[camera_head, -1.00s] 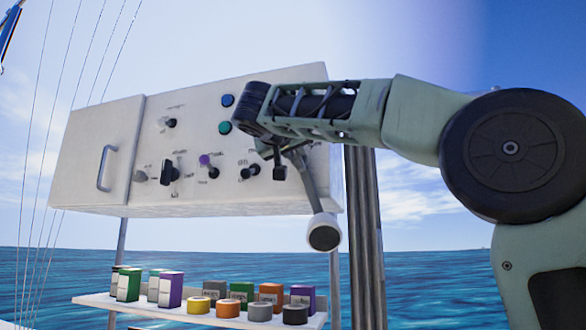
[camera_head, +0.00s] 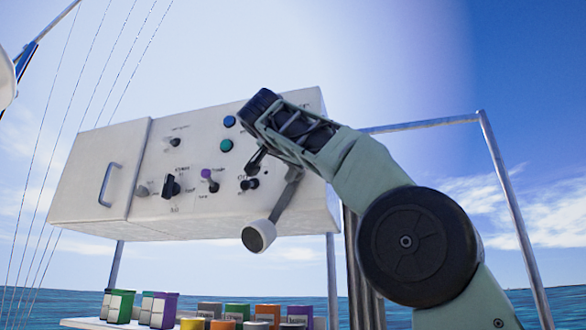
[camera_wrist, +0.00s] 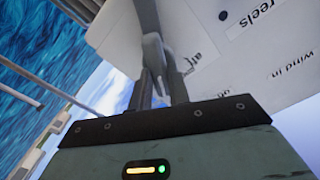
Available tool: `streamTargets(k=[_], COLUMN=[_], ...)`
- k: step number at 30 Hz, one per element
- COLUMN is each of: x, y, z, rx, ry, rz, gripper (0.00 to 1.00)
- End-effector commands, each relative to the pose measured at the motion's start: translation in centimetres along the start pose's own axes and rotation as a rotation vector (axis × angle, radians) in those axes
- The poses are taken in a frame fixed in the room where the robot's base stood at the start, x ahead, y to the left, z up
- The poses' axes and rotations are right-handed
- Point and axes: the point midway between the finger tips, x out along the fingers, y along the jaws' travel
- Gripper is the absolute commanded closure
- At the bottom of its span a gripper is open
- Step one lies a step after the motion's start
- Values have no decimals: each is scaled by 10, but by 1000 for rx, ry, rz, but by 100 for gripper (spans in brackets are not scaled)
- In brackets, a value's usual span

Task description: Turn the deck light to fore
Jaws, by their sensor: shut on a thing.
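The white control panel (camera_head: 215,215) fills the middle of the head view. A grey stem (camera_head: 287,195) slants down in front of its right part to a white round head (camera_head: 258,236) with a dark end. My gripper (camera_wrist: 158,85) is shut on a grey lever-like piece (camera_wrist: 154,50) close to the panel face in the wrist view. A partly covered label beside it seems to read "aft". In the head view my arm hides the grip point. I cannot tell whether the held piece and the stem are one part.
Left of my arm the panel carries a black switch (camera_head: 171,186), a purple-topped knob (camera_head: 207,175), a green button (camera_head: 225,145), a blue button (camera_head: 229,121) and a door handle (camera_head: 108,184). Boxes and round tins stand on a shelf (camera_head: 75,323) below. Metal rails (camera_head: 510,205) rise at right.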

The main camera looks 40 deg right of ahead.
Motion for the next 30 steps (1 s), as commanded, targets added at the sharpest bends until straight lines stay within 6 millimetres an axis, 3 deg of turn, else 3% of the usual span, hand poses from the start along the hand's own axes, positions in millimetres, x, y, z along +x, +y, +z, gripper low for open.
streamTargets(k=[23, 24, 25, 30], x=[0, 0, 0, 0], y=[1, 1, 1, 1], z=[0, 0, 0, 0], rx=[101, 100, 100, 98], ry=[-1, -1, -1, 0], rz=[0, 0, 0, 0], gripper=[100, 71, 62, 60])
